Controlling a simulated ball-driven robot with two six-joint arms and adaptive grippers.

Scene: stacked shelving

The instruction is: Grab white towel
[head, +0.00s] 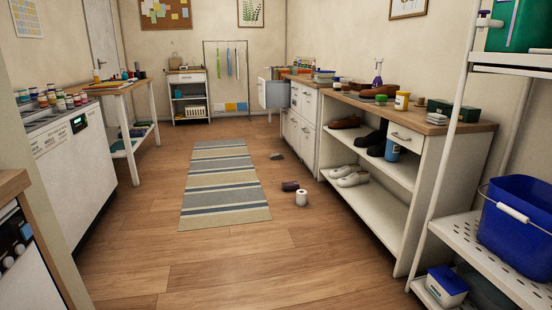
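I cannot pick out a white towel for sure. A small pale folded-looking stack (436,118) lies on the wooden top of the right-hand shelf unit, near its front end. It is too small to tell whether it is cloth. A white roll or jar (301,198) stands on the floor beside the striped rug. Neither of my grippers shows in the head view.
The shoe shelf unit (405,215) and a white metal rack with a blue bucket (518,215) line the right; counters line the left.

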